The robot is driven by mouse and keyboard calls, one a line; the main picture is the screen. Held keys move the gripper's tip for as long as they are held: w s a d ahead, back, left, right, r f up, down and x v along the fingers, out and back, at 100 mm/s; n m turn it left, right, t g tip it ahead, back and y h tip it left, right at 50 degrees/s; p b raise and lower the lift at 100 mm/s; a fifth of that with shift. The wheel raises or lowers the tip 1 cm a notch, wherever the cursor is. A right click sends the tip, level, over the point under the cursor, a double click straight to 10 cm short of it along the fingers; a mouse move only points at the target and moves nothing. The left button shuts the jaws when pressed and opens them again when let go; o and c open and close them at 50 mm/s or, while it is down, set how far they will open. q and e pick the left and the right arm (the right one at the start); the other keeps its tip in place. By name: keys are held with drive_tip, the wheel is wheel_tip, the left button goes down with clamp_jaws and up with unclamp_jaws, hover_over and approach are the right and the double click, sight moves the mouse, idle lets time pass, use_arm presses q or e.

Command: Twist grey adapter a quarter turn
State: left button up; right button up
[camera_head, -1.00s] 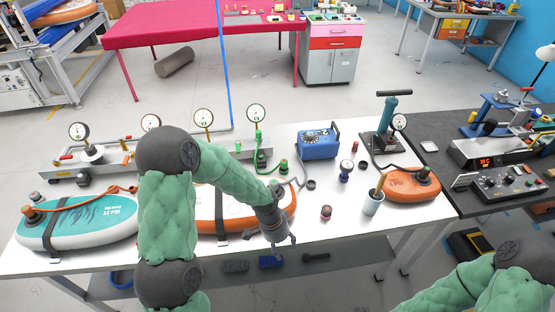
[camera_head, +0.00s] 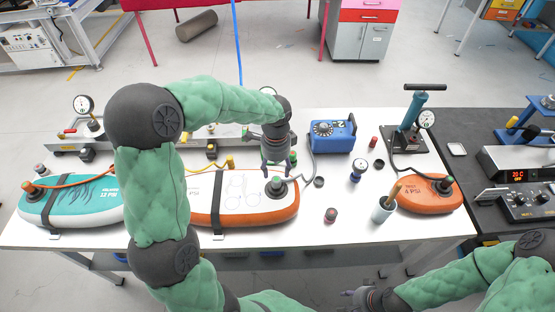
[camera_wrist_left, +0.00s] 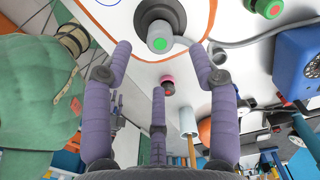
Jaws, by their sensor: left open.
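A dark grey round adapter (camera_head: 277,188) sits on the right end of the white-and-orange board (camera_head: 243,203), on the white table. In the left wrist view the adapter (camera_wrist_left: 158,16) shows a green centre, with a grey hose leading right from it. My left gripper (camera_head: 277,168) is open and empty, pointing down just above the adapter, apart from it as far as I can tell. In the left wrist view its fingers (camera_wrist_left: 160,52) are spread, with the adapter beyond the tips. My right gripper (camera_head: 358,298) is low at the front, below the table edge; its fingers are unclear.
A blue box with a dial (camera_head: 333,136) stands behind right. A small dark-and-pink piece (camera_head: 331,215), a cup (camera_head: 382,211) and an orange board (camera_head: 430,197) lie to the right. A teal board (camera_head: 75,200) is at left. A gauge rail (camera_head: 75,142) runs behind.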

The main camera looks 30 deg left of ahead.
sight(276, 179)
use_arm(q)
wheel_tip(276, 179, down, 7)
drive_tip(key=shift+b, duration=0.65)
clamp_jaws()
drive_tip(key=c, duration=0.9)
unclamp_jaws()
drive_tip(key=shift+c, duration=1.2)
drive_tip(key=shift+f+n+b, duration=0.1)
drive_tip(key=shift+n+b, duration=0.45)
drive_tip(key=shift+n, duration=0.65)
drive_tip(key=shift+n+b, duration=0.35)
drive_tip(key=shift+n, duration=0.95)
